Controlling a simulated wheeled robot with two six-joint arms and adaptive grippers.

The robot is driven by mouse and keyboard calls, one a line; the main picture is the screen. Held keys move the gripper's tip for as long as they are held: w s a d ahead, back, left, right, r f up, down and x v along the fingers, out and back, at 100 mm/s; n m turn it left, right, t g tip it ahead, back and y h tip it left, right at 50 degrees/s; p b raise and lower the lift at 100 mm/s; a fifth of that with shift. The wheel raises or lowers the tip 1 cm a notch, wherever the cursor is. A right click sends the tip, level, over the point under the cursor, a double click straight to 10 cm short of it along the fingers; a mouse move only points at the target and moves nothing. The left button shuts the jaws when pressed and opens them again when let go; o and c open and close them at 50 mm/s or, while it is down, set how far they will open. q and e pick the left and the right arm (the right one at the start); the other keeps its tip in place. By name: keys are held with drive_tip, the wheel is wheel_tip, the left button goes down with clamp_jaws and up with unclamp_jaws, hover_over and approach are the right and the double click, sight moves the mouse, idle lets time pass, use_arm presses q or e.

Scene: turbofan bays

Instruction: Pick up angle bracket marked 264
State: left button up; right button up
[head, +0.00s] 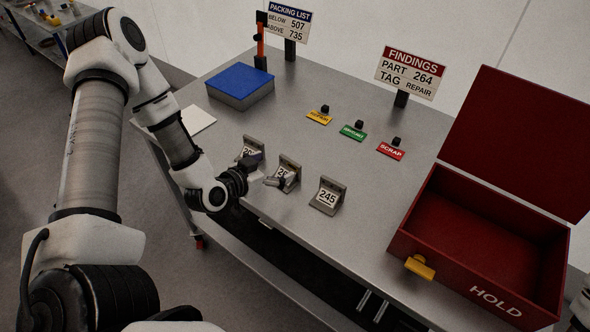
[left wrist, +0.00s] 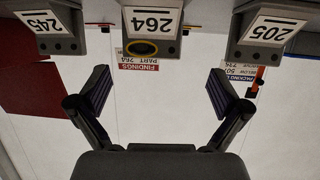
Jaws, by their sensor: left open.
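The angle bracket marked 264 (left wrist: 152,22) is in the middle of the left wrist view, upside down there, with a dark oval ringed in yellow on it. In the head view it is the middle bracket (head: 288,167) of a row, its label partly covered by my gripper. My left gripper (head: 264,171) is open and empty just in front of the row. In the left wrist view its two fingers (left wrist: 160,90) are spread wide, with the 264 bracket beyond and between them, apart from both. My right gripper is not in view.
Bracket 205 (left wrist: 268,30) and bracket 245 (head: 328,196) flank it closely. A blue-topped box (head: 240,82), small tag blocks (head: 353,132), a findings sign (head: 411,73) and an open red hold crate (head: 428,212) stand on the grey table (head: 330,90).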

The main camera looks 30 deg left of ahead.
sight(289, 161)
use_arm(q)
drive_tip(key=x, duration=0.3)
drive_tip(key=d+x, duration=0.1)
drive_tip(key=x, duration=0.2)
drive_tip(key=shift+d+r+p, duration=0.2)
drive_tip(key=shift+p, duration=0.15)
drive_tip(key=shift+s+a, duration=0.15)
drive_tip(key=shift+a, duration=0.05)
drive_tip(key=shift+s+a, duration=0.1)
drive_tip(key=shift+c, duration=1.1)
drive_tip(key=c, duration=1.1)
drive_tip(key=shift+r, duration=0.15)
